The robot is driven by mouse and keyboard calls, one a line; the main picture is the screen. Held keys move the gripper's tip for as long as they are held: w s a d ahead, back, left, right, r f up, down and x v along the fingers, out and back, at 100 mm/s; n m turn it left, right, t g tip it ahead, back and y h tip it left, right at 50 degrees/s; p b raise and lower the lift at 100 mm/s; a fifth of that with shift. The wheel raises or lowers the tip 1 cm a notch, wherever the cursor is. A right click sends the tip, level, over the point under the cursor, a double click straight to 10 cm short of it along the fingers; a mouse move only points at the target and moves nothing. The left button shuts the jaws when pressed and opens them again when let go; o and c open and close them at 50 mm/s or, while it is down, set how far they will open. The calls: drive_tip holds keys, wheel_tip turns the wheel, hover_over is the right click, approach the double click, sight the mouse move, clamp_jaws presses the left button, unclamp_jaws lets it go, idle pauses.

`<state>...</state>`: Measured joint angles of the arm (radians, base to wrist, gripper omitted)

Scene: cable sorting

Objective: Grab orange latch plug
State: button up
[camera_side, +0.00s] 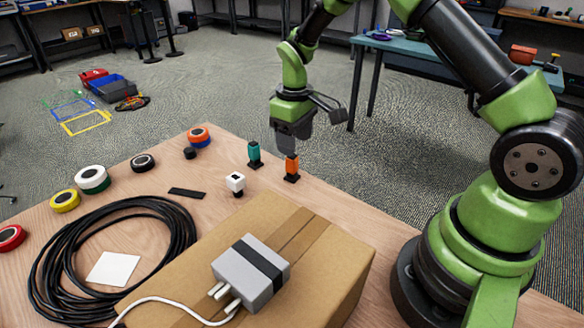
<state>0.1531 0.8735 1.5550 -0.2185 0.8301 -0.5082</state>
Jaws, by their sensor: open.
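The orange latch plug (292,166) stands upright on a small black base on the wooden table, near the table's far right edge. My gripper (290,150) points down directly over it, with the fingertips at about the plug's top. The gripper is open; the gap between its fingers is hard to see from this side. I cannot tell whether the fingers touch the plug.
A teal plug (254,153) stands close by on the left. A white plug (235,183) is nearer the camera. A cardboard box (330,255) bears a grey adapter (250,270). Tape rolls (93,178) and a black cable coil (50,260) lie at left.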

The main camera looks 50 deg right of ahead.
sight(292, 164)
wheel_tip(292, 164, down, 2)
drive_tip(key=shift+f, duration=0.15)
drive_tip(key=shift+w+d+f, duration=0.1)
drive_tip(key=shift+w+f, duration=0.05)
drive_tip(key=shift+f, duration=0.75)
drive_tip(key=shift+w+d+f, duration=0.1)
drive_tip(key=shift+w+f, duration=0.1)
drive_tip(key=shift+f, duration=0.75)
drive_tip(key=shift+w+f, duration=0.15)
drive_tip(key=shift+f, duration=0.75)
drive_tip(key=shift+c, duration=0.2)
drive_tip(key=c, duration=1)
